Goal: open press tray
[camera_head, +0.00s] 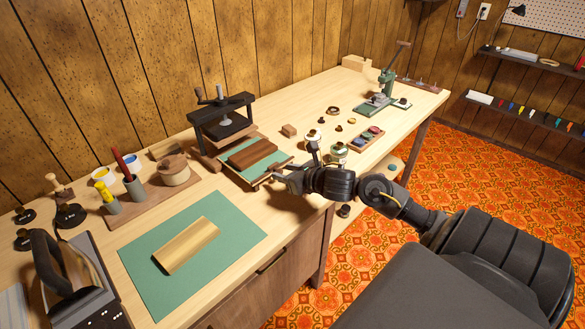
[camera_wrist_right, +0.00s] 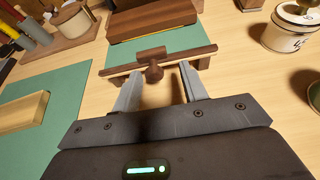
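The press (camera_head: 220,118) is a black frame with a screw handle, standing on the table against the wall. Its tray (camera_head: 278,160) has a green surface and projects in front of the frame, with a brown block (camera_head: 253,152) on it. In the right wrist view, the tray's wooden front rail (camera_wrist_right: 192,54) has a round brown knob (camera_wrist_right: 154,73) at its middle. My right gripper (camera_wrist_right: 160,72) is open, its fingers apart on either side of the knob. I cannot tell whether they touch it. It also shows in the head view (camera_head: 279,176) at the tray's front edge. My left gripper is not in view.
A green mat (camera_head: 235,232) with a wooden block (camera_head: 187,246) lies left of my right gripper. A tool stand (camera_head: 150,197) is left of the press.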

